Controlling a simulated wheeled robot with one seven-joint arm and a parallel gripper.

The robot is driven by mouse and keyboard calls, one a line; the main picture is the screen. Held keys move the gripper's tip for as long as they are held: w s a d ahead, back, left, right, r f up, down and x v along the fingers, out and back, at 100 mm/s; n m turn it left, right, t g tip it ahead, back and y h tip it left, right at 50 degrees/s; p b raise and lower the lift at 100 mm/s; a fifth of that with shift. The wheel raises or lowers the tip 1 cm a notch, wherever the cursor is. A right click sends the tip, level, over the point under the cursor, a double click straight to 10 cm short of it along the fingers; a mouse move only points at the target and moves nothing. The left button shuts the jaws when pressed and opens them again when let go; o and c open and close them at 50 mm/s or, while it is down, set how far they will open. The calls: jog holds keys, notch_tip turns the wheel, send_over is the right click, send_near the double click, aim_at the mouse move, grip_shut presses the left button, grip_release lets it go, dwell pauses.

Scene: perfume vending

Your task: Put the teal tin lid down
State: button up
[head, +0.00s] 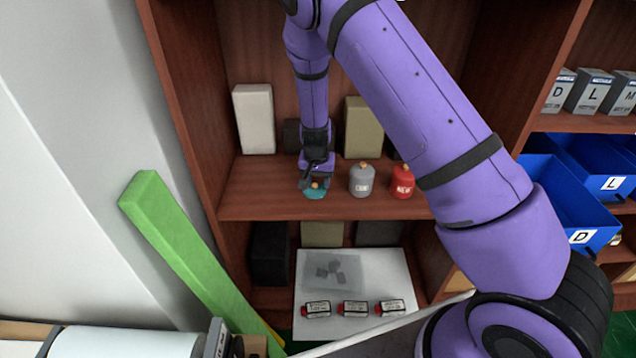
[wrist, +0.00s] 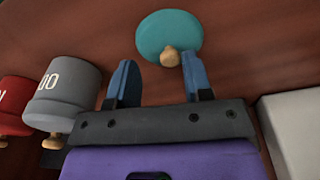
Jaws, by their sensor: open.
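The teal tin lid (head: 315,193) has a tan knob and lies on the wooden shelf, left of the grey tin, in the head view. In the wrist view the lid (wrist: 168,33) lies just beyond my fingertips, its knob near the right finger. My gripper (wrist: 160,72) is open with nothing between its blue fingers. In the head view my gripper (head: 312,183) is low over the shelf, right at the lid and partly covering it.
A grey tin (head: 361,181) and a red tin (head: 403,182) stand right of the lid. A white box (head: 254,119) and a beige box (head: 363,128) stand behind. A white board (head: 385,275) with small bottles lies below. Blue bins (head: 570,205) are at right.

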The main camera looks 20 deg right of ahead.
notch_tip(320, 180, up, 11)
jog(key=s, duration=0.1)
notch_tip(320, 180, up, 12)
jog(key=n+y, duration=0.1)
jog(key=y, duration=0.1)
send_over(317, 192)
jog(key=s+d, duration=0.2)
jog(key=s, duration=0.4)
jog(key=s+d+r+n+t, duration=0.2)
jog(key=s+r, duration=0.7)
jog(key=r, duration=0.2)
jog(key=s+d+r+n, duration=0.1)
jog(key=s+r, duration=0.1)
jog(key=s, duration=0.5)
jog(key=s+d+r+t, duration=0.1)
jog(key=s+r, duration=0.2)
jog(key=s, duration=0.4)
jog(key=s+d+r+n+t+h, duration=0.1)
jog(key=s+r, duration=0.1)
jog(key=s, duration=0.5)
jog(key=shift+d+r+n, duration=0.25)
jog(key=shift+d+n, duration=0.05)
jog(key=shift+d, duration=0.05)
